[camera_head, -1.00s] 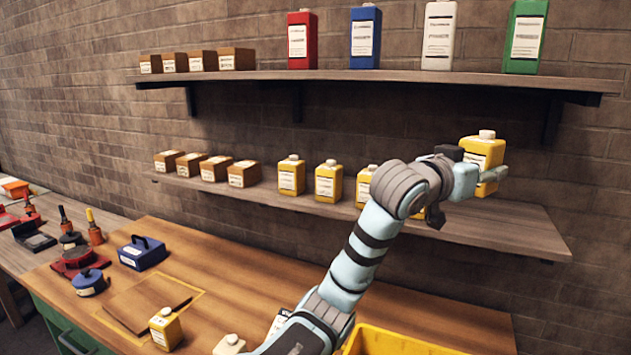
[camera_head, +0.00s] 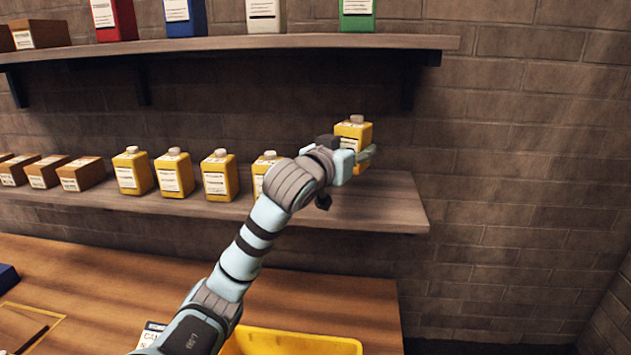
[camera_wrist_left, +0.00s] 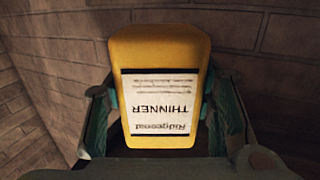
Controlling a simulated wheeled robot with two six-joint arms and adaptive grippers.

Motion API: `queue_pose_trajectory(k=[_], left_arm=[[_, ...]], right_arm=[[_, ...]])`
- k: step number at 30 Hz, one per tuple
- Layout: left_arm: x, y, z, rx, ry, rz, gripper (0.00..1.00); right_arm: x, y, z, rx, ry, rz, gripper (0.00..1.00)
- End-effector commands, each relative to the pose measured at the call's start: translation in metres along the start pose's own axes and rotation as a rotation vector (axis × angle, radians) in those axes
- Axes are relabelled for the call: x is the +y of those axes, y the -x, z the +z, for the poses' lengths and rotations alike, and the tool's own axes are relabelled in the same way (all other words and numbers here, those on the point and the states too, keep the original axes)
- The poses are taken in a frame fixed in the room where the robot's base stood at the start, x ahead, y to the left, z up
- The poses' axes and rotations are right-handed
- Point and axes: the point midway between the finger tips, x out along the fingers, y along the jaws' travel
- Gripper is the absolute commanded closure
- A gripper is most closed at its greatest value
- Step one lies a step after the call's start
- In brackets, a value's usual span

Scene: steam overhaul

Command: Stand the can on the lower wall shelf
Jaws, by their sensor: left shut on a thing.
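A yellow can (camera_head: 353,131) with a pale cap is in my left gripper (camera_head: 358,156), over the right part of the lower wall shelf (camera_head: 385,205). In the left wrist view the can (camera_wrist_left: 165,50) fills the middle, its label reading "Ridgecoat THINNER" upside down. The fingers are shut on its two sides. My right gripper is not in view.
Several yellow cans (camera_head: 173,174) and brown boxes (camera_head: 82,174) stand along the lower shelf, left of my gripper. The upper shelf (camera_head: 230,43) holds coloured cans above. A yellow bin (camera_head: 290,343) is on the workbench (camera_head: 330,300) below. The lower shelf's right end is clear.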

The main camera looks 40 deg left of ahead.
Motion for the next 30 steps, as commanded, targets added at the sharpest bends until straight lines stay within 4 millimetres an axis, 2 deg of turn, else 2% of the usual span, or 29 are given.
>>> queue_pose_trajectory(k=[1, 3, 10, 12, 17, 18, 21, 30], left_arm=[[0.001, -0.004, 0.017, -0.006, -0.001, 0.001, 0.95], [0.003, -0.007, 0.034, -0.007, -0.001, 0.002, 0.95], [0.002, -0.013, 0.08, -0.01, -0.001, 0.0, 0.95], [0.001, -0.012, 0.086, -0.008, 0.0, -0.001, 0.95], [0.001, -0.012, 0.086, -0.008, 0.001, -0.002, 0.95], [0.001, -0.012, 0.087, -0.01, 0.001, -0.002, 0.47], [0.001, -0.012, 0.086, -0.01, 0.001, -0.002, 0.31], [0.001, -0.012, 0.086, -0.008, 0.0, -0.002, 0.3]], right_arm=[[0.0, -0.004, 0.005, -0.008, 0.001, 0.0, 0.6], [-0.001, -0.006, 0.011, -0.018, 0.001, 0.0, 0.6], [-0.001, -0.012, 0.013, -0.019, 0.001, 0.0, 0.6], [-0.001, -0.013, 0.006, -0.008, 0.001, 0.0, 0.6], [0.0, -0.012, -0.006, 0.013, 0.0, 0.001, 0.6], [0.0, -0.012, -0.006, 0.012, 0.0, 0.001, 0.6], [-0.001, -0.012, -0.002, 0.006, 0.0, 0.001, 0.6], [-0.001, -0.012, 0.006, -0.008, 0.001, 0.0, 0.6]])
